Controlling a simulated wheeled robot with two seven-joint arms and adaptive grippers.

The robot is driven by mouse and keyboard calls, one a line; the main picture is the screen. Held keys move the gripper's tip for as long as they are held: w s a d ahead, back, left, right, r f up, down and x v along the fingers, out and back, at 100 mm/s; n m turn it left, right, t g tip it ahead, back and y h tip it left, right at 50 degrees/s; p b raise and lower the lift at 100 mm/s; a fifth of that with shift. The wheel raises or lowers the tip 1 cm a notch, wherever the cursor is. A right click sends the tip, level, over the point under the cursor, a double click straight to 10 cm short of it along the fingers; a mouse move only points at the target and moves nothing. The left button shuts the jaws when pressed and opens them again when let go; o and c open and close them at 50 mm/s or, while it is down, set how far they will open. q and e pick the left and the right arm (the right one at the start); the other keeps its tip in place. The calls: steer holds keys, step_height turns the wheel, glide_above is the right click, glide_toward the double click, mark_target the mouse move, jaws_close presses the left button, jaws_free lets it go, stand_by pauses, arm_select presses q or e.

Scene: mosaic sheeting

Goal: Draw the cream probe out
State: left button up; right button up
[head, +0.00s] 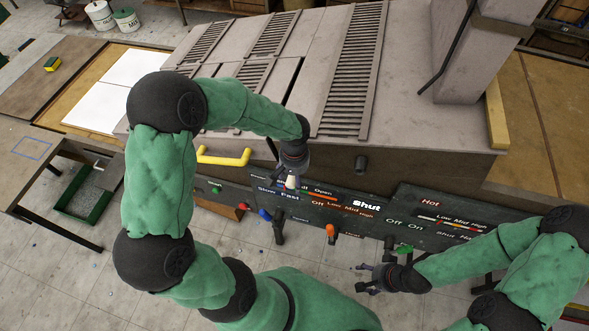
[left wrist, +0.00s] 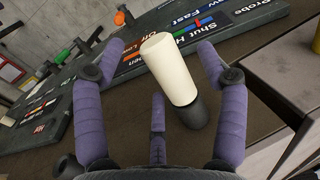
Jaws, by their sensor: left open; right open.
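The cream probe (left wrist: 168,62) is a cream cylinder with a dark grey base, at the middle of the left wrist view. In the head view its cream end (head: 291,183) shows small, just below my left gripper (head: 292,170). In the left wrist view my left gripper (left wrist: 160,80) is open, with purple padded fingers on either side of the probe and visible gaps to it. Whether any finger touches it cannot be told. My right gripper (head: 372,279) is open and empty in front of the dark control panel (head: 345,205), at the lower right.
The panel carries printed labels, an orange knob (head: 330,231), a green knob (head: 404,249) and a blue knob (head: 264,214). A yellow handle (head: 223,157) juts from the grey machine (head: 420,130) left of my left gripper. A dark stub (head: 361,164) protrudes from the machine's front.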

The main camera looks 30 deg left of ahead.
arm_select(q)
steer(key=shift+w+f, duration=0.1)
steer(key=shift+f, duration=0.2)
steer(key=c, duration=1.4)
steer(key=shift+s, duration=0.25)
steer(key=shift+s+d, duration=0.2)
steer(key=shift+s, duration=0.3)
steer(key=shift+s+d+b, duration=0.25)
steer(key=shift+s, duration=0.7)
steer(key=shift+s+d+b, duration=0.2)
steer(key=shift+s, duration=0.8)
steer(key=shift+s+d+b, duration=0.25)
steer(key=shift+s, duration=0.7)
steer(key=shift+r, duration=0.1)
